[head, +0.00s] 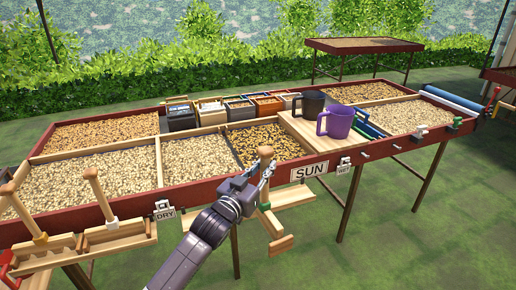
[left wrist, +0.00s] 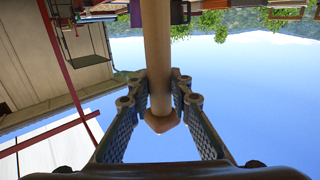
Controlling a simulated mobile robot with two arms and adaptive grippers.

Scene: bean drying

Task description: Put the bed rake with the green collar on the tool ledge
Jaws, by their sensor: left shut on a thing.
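The bed rake with the green collar (head: 264,206) hangs nearly upright in front of the drying bed, its wooden crosspiece (head: 281,245) lowest. My left gripper (head: 264,176) is shut on its handle near the rounded top. In the left wrist view the pale handle (left wrist: 157,45) lies between both fingers, its knobbed end toward the palm. A wooden ledge (head: 296,194) runs along the bed's front, behind the rake; whether they touch I cannot tell. Ledge sections also show at left (head: 122,240), where two other rakes stand, with white (head: 112,223) and yellow (head: 40,238) collars. My right gripper is out of view.
The red-framed bed (head: 200,202) holds beans in compartments. A purple mug (head: 336,122) and a dark mug (head: 309,104) stand on its wooden board. DRY (head: 165,213) and SUN (head: 309,171) signs hang on the front rail. Grass in front at right is clear.

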